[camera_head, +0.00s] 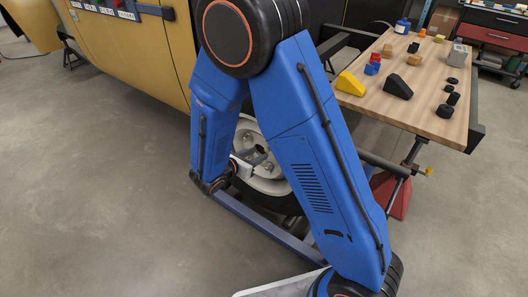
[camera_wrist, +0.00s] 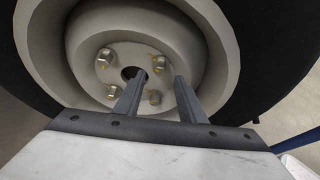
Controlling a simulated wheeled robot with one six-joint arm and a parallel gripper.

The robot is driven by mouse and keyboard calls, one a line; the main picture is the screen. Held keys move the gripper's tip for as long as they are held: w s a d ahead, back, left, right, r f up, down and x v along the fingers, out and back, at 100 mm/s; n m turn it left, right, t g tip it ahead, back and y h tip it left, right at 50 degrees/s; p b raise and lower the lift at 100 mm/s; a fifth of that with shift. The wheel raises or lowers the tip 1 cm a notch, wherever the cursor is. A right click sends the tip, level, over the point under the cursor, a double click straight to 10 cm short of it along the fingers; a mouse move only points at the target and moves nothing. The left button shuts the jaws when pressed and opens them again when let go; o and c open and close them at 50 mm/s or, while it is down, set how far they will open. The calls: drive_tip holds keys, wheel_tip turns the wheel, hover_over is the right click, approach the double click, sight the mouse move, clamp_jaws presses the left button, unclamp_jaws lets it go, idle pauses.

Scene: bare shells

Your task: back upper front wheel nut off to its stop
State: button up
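The wheel (camera_wrist: 205,48) fills the wrist view, with a pale rim and hub and a dark tyre. Several metal nuts ring its dark centre hole: an upper left nut (camera_wrist: 104,58), an upper right nut (camera_wrist: 156,62), a lower left nut (camera_wrist: 112,92) and a lower right nut (camera_wrist: 155,97). I cannot tell which upper nut is the front one. My gripper (camera_wrist: 160,78) is open, its two fingers apart and nothing clearly between them. The upper right nut appears just above the gap; the lower right nut shows between the fingers. In the head view, my arm partly hides the wheel (camera_head: 272,187).
A wooden workbench (camera_head: 425,110) with coloured blocks stands to the right. A yellow body (camera_head: 140,50) stands behind the wheel on the left. A blue-grey bar (camera_head: 265,232) lies low before the wheel. Grey floor at left is clear.

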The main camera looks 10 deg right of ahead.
sight(266, 150)
drive_tip(key=shift+x, duration=2.8)
drive_tip(key=shift+c, duration=0.6)
clamp_jaws()
